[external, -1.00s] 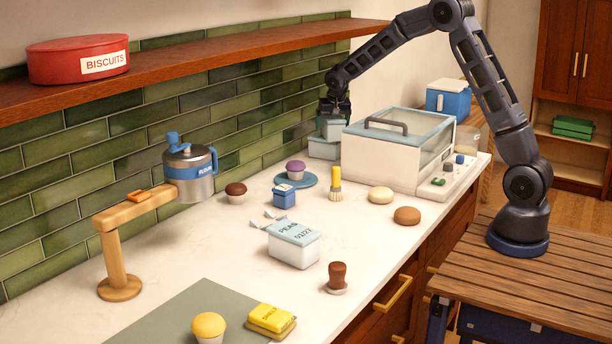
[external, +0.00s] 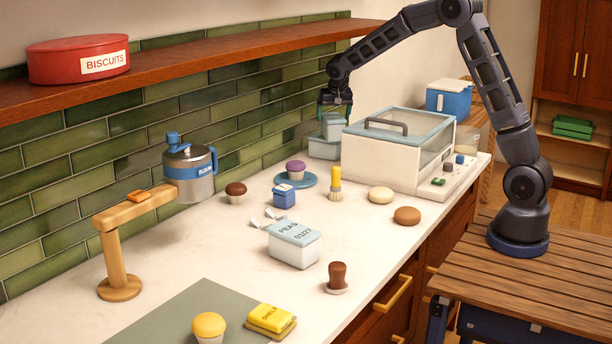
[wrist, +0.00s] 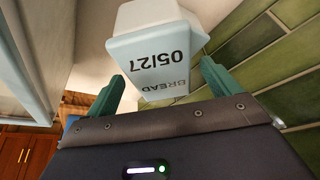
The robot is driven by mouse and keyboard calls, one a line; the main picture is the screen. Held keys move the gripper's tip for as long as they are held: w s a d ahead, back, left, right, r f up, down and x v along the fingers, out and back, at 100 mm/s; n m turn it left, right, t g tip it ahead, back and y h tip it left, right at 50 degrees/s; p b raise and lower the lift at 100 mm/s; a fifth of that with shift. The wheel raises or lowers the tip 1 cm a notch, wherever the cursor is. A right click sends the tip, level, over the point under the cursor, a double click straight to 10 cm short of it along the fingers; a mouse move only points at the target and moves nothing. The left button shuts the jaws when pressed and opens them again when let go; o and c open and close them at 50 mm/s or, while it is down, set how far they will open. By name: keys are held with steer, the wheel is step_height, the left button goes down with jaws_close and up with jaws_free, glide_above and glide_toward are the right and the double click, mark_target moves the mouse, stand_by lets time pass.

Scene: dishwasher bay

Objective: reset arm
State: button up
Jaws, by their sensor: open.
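My gripper (external: 335,97) is at the back of the counter, above a stack of light blue-lidded containers left of the white glass-topped case. In the wrist view my gripper (wrist: 160,90) shows two green fingers spread apart. The upper container (external: 331,126), marked BREAD 05/27 in the wrist view (wrist: 160,50), lies just beyond the fingertips. It rests on a lower container (external: 323,148). The fingers are not closed on it.
The white case (external: 385,155) stands right beside the stack, and the tiled wall (external: 250,110) and wooden shelf (external: 200,58) are close on the left. A PEAS container (external: 293,247), muffins and buns are spread over the counter. A blue box (external: 448,98) stands behind the case.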

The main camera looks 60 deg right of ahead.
steer(key=s+a+r+n+y, duration=0.1)
steer(key=s+a+r+n, duration=0.15)
steer(key=s+r, duration=0.4)
steer(key=s+a+r+n+t, duration=0.1)
steer(key=s+a+r, duration=0.25)
steer(key=s, duration=0.65)
steer(key=s+a+r+n+y, duration=0.1)
steer(key=s+a+r, duration=0.2)
steer(key=s+r, duration=0.35)
steer(key=s+a+f+n, duration=0.1)
steer(key=s+a+n, duration=0.1)
steer(key=s, duration=1.2)
steer(key=s+a+f+n+y, duration=0.1)
steer(key=s+a+f+n, duration=0.1)
steer(key=s, duration=1.2)
steer(key=shift+s+a+f, duration=0.2)
steer(key=shift+a+f, duration=0.05)
steer(key=shift+a, duration=0.45)
